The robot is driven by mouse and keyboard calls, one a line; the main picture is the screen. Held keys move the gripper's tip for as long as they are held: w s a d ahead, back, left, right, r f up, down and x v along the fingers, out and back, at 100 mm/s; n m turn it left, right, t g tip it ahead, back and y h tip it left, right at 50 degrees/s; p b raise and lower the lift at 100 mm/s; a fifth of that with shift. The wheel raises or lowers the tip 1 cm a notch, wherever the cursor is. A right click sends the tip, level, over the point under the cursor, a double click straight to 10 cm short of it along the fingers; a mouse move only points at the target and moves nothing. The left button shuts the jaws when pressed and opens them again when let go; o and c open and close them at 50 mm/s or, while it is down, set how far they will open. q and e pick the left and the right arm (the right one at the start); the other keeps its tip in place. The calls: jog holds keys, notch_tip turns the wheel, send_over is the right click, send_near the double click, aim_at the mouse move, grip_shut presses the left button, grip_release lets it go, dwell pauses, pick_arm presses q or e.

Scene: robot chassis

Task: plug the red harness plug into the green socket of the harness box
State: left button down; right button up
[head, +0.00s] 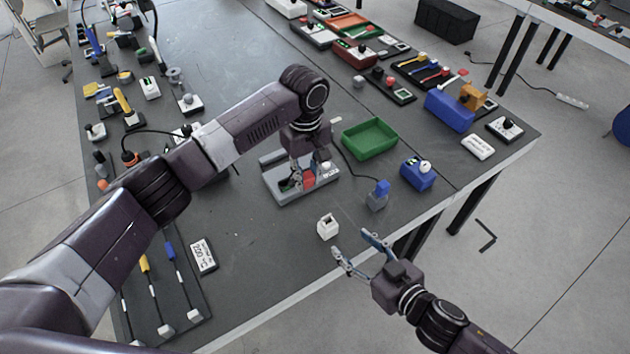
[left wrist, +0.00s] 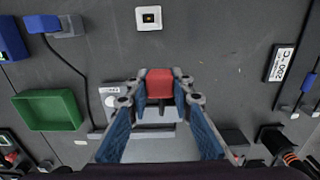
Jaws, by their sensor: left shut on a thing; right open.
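The red harness plug (head: 309,180) is between the fingers of my left gripper (head: 301,176), which is shut on it. The left wrist view shows the red plug (left wrist: 160,82) between the fingertips of my left gripper (left wrist: 160,92). The grey harness box (head: 292,196) lies below and around the plug in the head view; whether they touch cannot be told. A small green spot, likely the green socket (head: 286,185), shows just left of the fingers and is partly hidden. My right gripper (head: 361,250) is open and empty, beyond the table's front edge.
A green tray (head: 370,138) stands right of the box. A blue plug on a grey block (head: 377,195), with a black cable, and a white block (head: 327,227) stand near the front edge. A blue box (head: 417,174) is further right.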

pick_arm(q)
jog(key=w+a+f+b, duration=0.2)
jog(key=w+a, duration=0.4)
jog(key=shift+w+a+b, duration=0.15)
jog(key=shift+a+b, duration=0.15)
jog(key=shift+a, duration=0.05)
dwell(0.4)
jog(key=shift+p, duration=0.65)
